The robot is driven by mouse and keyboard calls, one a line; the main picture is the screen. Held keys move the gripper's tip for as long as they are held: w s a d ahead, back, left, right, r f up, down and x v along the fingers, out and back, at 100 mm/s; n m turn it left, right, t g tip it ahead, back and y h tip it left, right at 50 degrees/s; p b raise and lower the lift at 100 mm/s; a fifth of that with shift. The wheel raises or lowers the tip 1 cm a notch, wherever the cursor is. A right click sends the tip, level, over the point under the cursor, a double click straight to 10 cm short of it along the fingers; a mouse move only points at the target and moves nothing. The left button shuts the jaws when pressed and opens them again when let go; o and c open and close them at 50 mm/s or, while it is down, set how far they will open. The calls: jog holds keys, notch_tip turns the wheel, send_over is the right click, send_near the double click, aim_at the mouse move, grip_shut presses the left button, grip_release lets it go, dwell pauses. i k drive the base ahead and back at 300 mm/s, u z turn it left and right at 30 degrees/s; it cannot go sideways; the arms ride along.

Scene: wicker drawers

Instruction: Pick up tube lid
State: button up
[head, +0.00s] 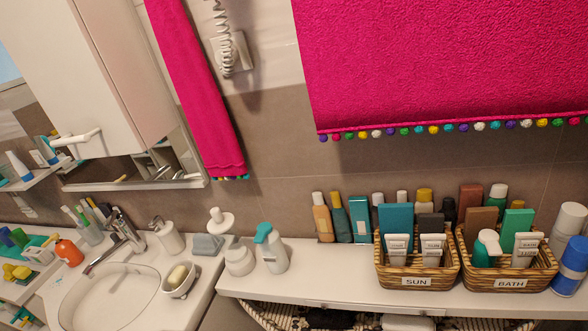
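I cannot tell for certain which item is the tube lid. A white bottle (274,257) with a teal top (263,232) stands near the left end of the long white shelf. A small white piece with a round knob (220,220) shows behind a squat white container (240,259) to the left of the bottle. Several tubes and bottles stand at the back of the shelf, such as an orange one (322,222) and a teal one (339,220). My gripper is not in view.
Wicker baskets labelled SUN (416,282) and BATH (510,283) hold toiletries on the right. A sink (110,298) with a faucet and a soap dish (180,281) lies left. Pink towels (440,60) hang above. The shelf front between bottle and baskets is clear.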

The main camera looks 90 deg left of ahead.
aim_at(219, 222)
jog(key=z, duration=0.05)
jog(key=i, duration=0.5)
jog(key=u, duration=2.45)
jog(key=k, duration=0.9)
jog(key=u, duration=0.2)
jog(key=i, duration=1.1)
jog(key=z, duration=0.1)
